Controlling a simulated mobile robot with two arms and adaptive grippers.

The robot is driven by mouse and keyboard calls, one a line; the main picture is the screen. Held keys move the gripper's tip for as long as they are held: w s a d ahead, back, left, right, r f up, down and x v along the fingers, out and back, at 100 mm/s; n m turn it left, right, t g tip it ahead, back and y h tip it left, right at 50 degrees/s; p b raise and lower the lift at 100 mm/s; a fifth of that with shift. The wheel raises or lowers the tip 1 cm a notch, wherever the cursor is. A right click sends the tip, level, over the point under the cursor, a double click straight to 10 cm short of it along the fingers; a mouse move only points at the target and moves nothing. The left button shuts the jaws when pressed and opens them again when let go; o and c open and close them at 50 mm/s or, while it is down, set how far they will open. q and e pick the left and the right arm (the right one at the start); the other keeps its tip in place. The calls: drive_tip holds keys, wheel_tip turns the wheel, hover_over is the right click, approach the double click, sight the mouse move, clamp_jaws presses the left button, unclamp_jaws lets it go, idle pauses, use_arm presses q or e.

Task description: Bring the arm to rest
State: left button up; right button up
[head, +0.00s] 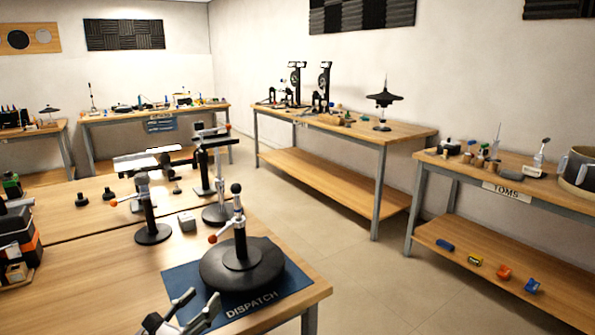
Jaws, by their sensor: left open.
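My left gripper (200,303) shows at the bottom edge of the head view, with its fingers apart and nothing visible between them. It is near the front left part of a dark blue mat (182,283) marked DISPATCH. A black round-based stand (240,264) with a ball top and an orange side knob stands upright on the mat. It is beyond the gripper and slightly to the right. Most of the left arm is outside the picture. My right gripper is not in view.
More stands (151,234) and a small grey block (187,222) are farther back on this wooden table (90,285). An orange and black holder (18,240) is at the left edge. A bench marked TOMS (506,191) is at the right. Open floor (345,270) lies between.

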use_arm(q)
drive_tip(key=s+f+n+g+y, duration=0.6)
drive_tip(key=s+f+n, duration=0.65)
drive_tip(key=n, duration=1.05)
drive_tip(key=s+f+n+g, duration=0.3)
drive_tip(key=s+n, duration=0.5)
drive_tip(key=s, duration=0.3)
drive_tip(key=s+f+n+g, duration=0.4)
drive_tip(key=s+n, duration=0.3)
drive_tip(key=s, duration=0.3)
wheel_tip(320, 180, down, 22)
drive_tip(key=s+g+p, duration=0.1)
drive_tip(key=s+p, duration=0.1)
drive_tip(key=s+a+f+g+p, duration=0.1)
drive_tip(key=s+a+f+p, duration=0.1)
drive_tip(key=s+f, duration=1.3)
drive_tip(key=shift+s+f+g+y, duration=0.3)
drive_tip(key=shift+s+f+y, duration=0.1)
drive_tip(key=shift+s, duration=0.3)
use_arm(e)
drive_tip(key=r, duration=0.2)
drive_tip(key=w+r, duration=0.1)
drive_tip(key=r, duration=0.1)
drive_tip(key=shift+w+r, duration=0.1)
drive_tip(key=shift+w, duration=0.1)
